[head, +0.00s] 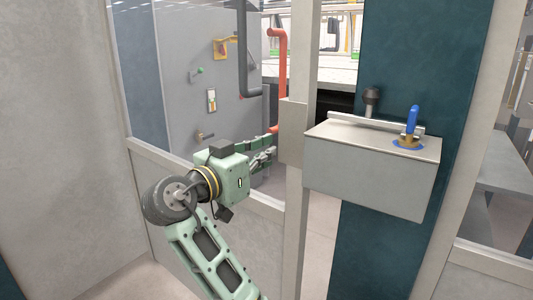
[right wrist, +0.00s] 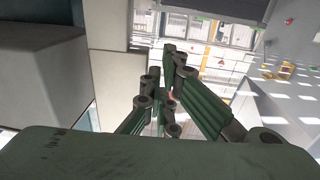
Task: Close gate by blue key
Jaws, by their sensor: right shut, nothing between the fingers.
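The blue key (head: 412,121) stands upright in a round blue base on top of a grey box (head: 370,182) in the head view. The box is fixed by a teal post (head: 420,50). The gate (head: 215,178) is a light framed panel with a window, left of the box. A strip of floor shows between its edge upright and the teal post. My right gripper (head: 268,152) is shut and empty, left of the box and close to the gate's edge plate (head: 293,132); contact cannot be told. Its closed fingers fill the middle of the right wrist view (right wrist: 174,58). My left gripper is out of view.
A dark knob (head: 371,95) stands behind the box. Beyond the gate are a grey cabinet with switches (head: 212,100), a dark pipe (head: 248,50) and an orange pipe (head: 281,80). A plain grey wall (head: 50,130) stands at the left.

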